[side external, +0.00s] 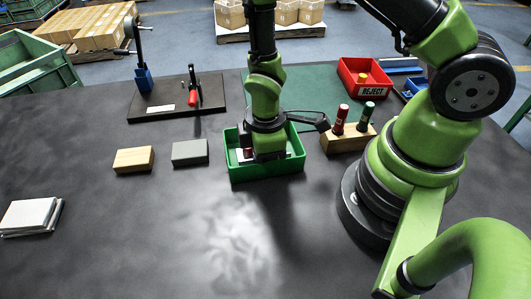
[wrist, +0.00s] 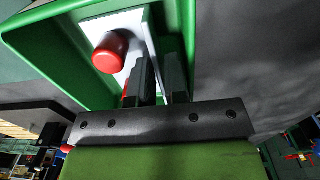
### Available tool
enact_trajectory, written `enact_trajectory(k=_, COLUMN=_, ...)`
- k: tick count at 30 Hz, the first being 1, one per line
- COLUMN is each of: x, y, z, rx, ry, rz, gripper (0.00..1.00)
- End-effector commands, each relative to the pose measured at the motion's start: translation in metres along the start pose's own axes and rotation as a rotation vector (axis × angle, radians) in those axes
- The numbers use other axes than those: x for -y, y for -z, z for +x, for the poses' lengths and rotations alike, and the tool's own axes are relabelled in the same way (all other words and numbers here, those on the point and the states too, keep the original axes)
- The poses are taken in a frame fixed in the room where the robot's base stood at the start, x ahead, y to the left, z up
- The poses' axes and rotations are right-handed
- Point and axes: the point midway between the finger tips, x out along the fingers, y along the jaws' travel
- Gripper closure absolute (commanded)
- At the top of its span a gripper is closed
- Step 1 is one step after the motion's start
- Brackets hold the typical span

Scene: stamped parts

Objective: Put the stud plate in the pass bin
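The stud plate (wrist: 122,28) is a pale flat plate with a red-capped stud (wrist: 109,52). It is inside the green bin (side external: 268,172), whose wall also shows in the wrist view (wrist: 40,45). In the side external view only a pale edge and a bit of red (side external: 247,153) show in the bin, partly behind my gripper. My gripper (side external: 268,157) reaches down into the bin. In the wrist view its two fingers (wrist: 160,78) are a little apart at the plate's right side. I cannot tell whether they clasp it. No label shows on the green bin.
A red bin marked REJECT (side external: 366,80) stands at the back right. A wooden block with red and green plugs (side external: 348,139) is right of the green bin. A grey block (side external: 190,152) and a wooden block (side external: 134,159) lie left. The front table is clear.

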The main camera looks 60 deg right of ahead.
Motion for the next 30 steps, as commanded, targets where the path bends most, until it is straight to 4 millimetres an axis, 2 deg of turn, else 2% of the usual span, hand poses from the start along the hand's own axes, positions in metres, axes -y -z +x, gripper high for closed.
enact_trajectory(k=8, x=0.000, y=0.000, z=-0.001, rx=0.000, ry=0.000, rz=0.000, gripper=0.84)
enact_trajectory(k=13, x=0.000, y=0.001, z=-0.011, rx=-0.003, ry=-0.001, rz=-0.001, gripper=0.84)
enact_trajectory(k=30, x=0.000, y=0.001, z=-0.107, rx=-0.004, ry=-0.003, rz=0.001, gripper=0.84)
